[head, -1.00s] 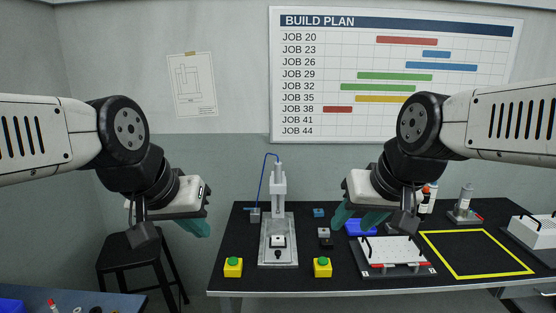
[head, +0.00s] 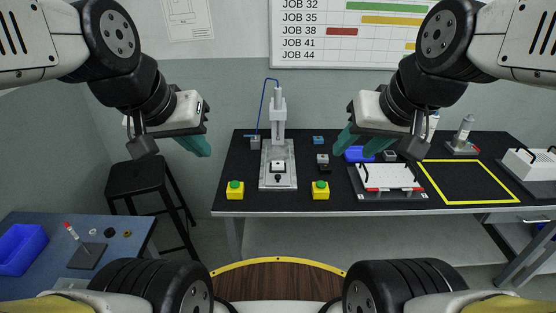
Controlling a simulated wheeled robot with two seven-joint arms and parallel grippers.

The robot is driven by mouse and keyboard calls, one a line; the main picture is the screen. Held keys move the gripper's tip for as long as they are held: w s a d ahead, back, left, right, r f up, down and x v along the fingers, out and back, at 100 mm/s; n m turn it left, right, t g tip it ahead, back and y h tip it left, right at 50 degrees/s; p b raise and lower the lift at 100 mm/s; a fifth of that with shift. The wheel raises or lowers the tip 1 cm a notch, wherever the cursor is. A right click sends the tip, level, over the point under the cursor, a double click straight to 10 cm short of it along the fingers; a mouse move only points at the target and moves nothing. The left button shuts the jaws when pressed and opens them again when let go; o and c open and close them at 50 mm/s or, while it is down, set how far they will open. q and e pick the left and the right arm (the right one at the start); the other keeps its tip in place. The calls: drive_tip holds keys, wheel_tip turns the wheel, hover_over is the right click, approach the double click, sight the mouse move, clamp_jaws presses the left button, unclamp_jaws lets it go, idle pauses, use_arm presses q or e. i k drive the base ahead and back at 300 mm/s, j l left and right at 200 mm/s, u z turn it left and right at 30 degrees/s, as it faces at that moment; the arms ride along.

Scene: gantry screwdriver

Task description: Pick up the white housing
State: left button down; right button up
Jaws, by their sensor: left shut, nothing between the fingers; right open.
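A small white housing (head: 278,165) sits in the fixture at the foot of the gantry screwdriver (head: 278,130), on the black workbench. My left gripper (head: 196,145) has teal fingers, is shut and empty, and hangs in the air left of the bench. My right gripper (head: 346,141) is open and empty. It appears above the bench, right of the gantry, and covers part of the bench behind it. Neither gripper touches the housing.
Yellow button boxes (head: 235,190) (head: 320,190) flank the gantry's front. Small grey (head: 322,158), black and blue (head: 318,140) blocks lie to its right. Further right are a white plate fixture (head: 388,178) and a yellow-outlined area (head: 475,180), which is clear. A black stool (head: 145,175) and blue side table (head: 120,222) stand left.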

sight(276, 165)
drive_tip(key=i+l, duration=0.7)
drive_tip(key=l, duration=0.25)
drive_tip(key=j+u, duration=0.05)
